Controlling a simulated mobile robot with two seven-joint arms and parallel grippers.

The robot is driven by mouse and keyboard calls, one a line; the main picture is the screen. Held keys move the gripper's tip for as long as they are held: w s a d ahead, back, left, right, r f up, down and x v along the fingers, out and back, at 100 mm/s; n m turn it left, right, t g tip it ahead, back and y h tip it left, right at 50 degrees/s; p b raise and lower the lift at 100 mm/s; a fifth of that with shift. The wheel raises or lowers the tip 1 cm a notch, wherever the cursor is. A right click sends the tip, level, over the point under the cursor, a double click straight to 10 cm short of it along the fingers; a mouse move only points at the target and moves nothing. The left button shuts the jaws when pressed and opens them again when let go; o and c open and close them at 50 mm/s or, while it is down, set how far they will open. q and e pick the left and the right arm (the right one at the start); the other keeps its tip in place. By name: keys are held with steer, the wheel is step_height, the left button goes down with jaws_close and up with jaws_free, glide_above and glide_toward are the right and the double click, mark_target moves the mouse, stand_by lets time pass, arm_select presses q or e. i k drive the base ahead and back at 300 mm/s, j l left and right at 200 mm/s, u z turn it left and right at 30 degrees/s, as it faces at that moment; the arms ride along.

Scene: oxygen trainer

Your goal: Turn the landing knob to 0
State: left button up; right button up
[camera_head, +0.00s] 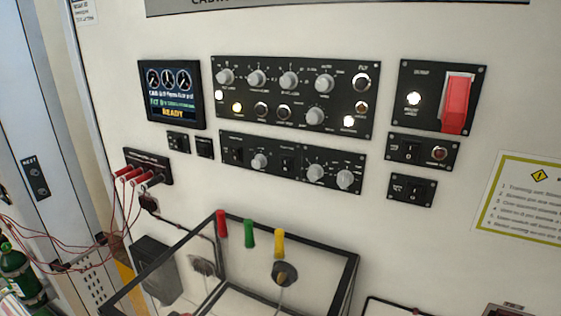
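The upper black control panel (240,112) on the white wall has a row of grey knobs along its top and one more grey knob (314,116) at lower right. The lower black panel (207,147) below it has a grey knob (259,161) at left and two side by side at right, one (315,173) beside the other (345,179). The knob labels are too small to read, so I cannot tell which is the landing knob or where it points. Neither of my grippers is in view.
A display (172,94) reading READY is left of the panels. A red switch cover (457,103) is at right. A clear black-framed box (300,243) with red, green and yellow tabs stands below the panels. Red cables (112,190) hang at left near a green cylinder (20,273).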

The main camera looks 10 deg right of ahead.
mark_target(316, 171)
steer(key=i+j+z, duration=0.2)
steer(key=j+z, duration=0.25)
steer(key=j, duration=0.2)
steer(key=i+j+z, duration=0.15)
steer(key=j+z, duration=0.3)
steer(key=j, duration=0.25)
steer(key=j+z, duration=0.45)
steer(key=j, duration=0.25)
steer(key=k+j+z, duration=0.15)
steer(key=j+z, duration=0.3)
steer(key=j, duration=0.25)
